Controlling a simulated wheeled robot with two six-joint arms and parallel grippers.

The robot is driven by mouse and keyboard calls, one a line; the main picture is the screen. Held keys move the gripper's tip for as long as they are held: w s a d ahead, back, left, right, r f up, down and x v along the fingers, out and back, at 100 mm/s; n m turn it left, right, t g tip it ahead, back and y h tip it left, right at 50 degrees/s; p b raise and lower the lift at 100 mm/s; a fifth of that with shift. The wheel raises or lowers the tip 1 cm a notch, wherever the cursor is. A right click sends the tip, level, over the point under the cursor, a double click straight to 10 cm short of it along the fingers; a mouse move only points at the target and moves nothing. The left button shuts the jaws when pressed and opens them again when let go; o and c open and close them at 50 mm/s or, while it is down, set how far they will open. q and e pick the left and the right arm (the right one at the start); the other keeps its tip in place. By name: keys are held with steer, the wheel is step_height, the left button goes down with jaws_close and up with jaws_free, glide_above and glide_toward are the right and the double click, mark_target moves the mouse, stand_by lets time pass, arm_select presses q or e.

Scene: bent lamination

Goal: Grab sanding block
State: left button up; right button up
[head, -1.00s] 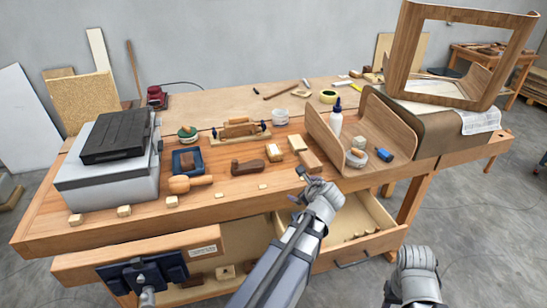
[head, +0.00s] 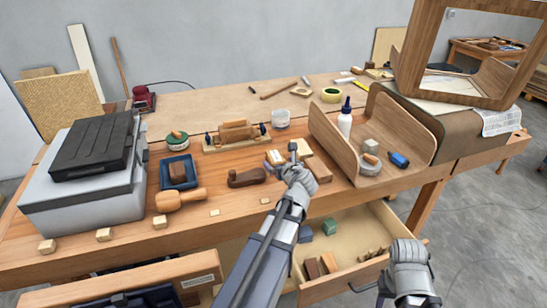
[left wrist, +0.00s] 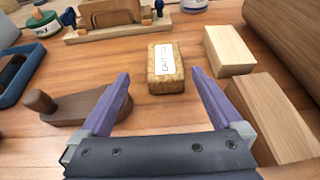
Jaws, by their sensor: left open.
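The sanding block (left wrist: 165,72) is a small cork-brown block with a white printed label on top. It lies flat on the wooden bench, ahead of my left gripper (left wrist: 158,74), in the left wrist view. The two purple fingers are spread apart with nothing between them, and the block sits just beyond the tips. In the head view the sanding block (head: 275,157) is partly hidden by my left gripper (head: 285,155). My right arm's wrist (head: 408,272) shows at the lower right, but its jaws are not clear.
Two pale wooden blocks (left wrist: 229,50) (left wrist: 272,115) lie to the right of the sanding block. A dark wooden tool with a knob (left wrist: 85,107) lies to the left. A wooden jig (head: 236,136) stands behind. A curved wooden form (head: 395,135) stands right. An open drawer (head: 340,262) juts out below.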

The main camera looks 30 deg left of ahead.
mark_target(277, 158)
arm_select(q)
steer(key=shift+w+d+b+x, duration=0.1)
steer(key=shift+b+x, duration=0.7)
steer(key=shift+x, duration=1.2)
steer(key=shift+w+d+b+x, duration=0.15)
steer(key=shift+b+x, duration=0.6)
steer(key=shift+x, duration=1.3)
steer(key=shift+r, duration=0.1)
steer(key=c, duration=1.4)
